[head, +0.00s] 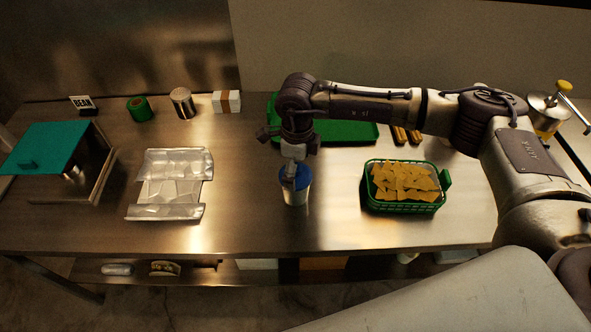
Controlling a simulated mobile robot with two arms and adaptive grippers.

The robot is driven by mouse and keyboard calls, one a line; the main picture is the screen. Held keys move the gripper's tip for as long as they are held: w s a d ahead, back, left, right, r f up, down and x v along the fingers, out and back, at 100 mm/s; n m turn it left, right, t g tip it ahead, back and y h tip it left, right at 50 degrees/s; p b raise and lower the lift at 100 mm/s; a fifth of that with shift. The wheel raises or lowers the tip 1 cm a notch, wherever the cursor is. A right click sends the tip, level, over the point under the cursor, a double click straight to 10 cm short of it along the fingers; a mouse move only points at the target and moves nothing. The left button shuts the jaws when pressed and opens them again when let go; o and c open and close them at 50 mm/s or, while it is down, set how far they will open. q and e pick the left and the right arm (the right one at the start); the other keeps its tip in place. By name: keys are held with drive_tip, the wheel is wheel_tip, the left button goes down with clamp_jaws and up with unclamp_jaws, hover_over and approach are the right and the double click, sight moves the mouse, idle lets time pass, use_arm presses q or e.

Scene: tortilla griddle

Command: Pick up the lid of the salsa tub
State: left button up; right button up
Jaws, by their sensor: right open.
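The salsa tub (297,197) is a pale round tub standing upright on the steel table, near the middle of its front half. Its blue lid (302,175) is on top of it. My right gripper (289,182) points down at the lid from above, with its fingers at the lid's left side. It is open. The gripper covers part of the lid, and I cannot tell whether the fingers touch it. My left gripper is not in the head view.
A green basket of chips (403,207) stands right of the tub. A green tray (345,131) lies behind my right arm. Bare table lies between foil and tub.

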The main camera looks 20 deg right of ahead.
drive_tip(key=shift+s, duration=0.15)
drive_tip(key=c, duration=1.3)
drive_tip(key=shift+c, duration=1.3)
drive_tip(key=shift+f, duration=0.1)
